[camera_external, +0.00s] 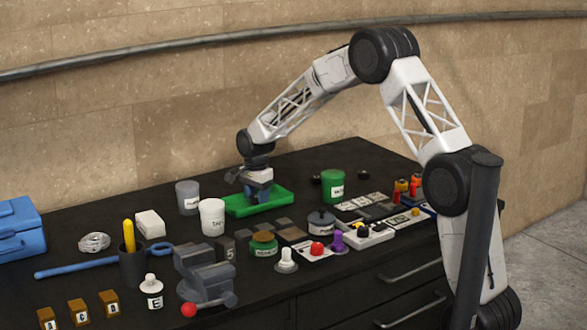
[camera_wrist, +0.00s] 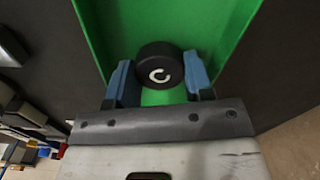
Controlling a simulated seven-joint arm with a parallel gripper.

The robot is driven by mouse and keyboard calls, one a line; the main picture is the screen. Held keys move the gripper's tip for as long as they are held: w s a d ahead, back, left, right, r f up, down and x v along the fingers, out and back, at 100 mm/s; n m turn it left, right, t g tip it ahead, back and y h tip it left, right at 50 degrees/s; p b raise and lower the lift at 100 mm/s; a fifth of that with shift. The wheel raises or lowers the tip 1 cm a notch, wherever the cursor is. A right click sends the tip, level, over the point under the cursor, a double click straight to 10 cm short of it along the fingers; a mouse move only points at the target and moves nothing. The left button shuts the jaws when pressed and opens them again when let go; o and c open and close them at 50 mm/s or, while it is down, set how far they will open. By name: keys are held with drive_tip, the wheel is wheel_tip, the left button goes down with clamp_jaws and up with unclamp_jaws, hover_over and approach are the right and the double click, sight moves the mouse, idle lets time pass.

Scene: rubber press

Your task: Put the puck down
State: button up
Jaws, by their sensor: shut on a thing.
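The puck (camera_wrist: 160,62) is a black disc with a white C-shaped mark on its face. In the wrist view it sits between the two blue fingers of my gripper (camera_wrist: 159,82), which are shut on it. Behind it is the green tray (camera_wrist: 105,25).
A grey cup (camera_external: 187,198) and a white cup (camera_external: 212,217) stand left of the tray. A green cup (camera_external: 333,186) stands to its right. Small square tiles (camera_external: 290,231), a round grey pot (camera_external: 321,222) and a vise (camera_external: 205,275) lie in front.

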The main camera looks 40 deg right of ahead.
drive_tip(key=shift+f, duration=0.2)
drive_tip(key=o, duration=0.9)
wheel_tip(320, 180, up, 12)
drive_tip(key=shift+r, duration=0.1)
idle(0.5)
idle(0.6)
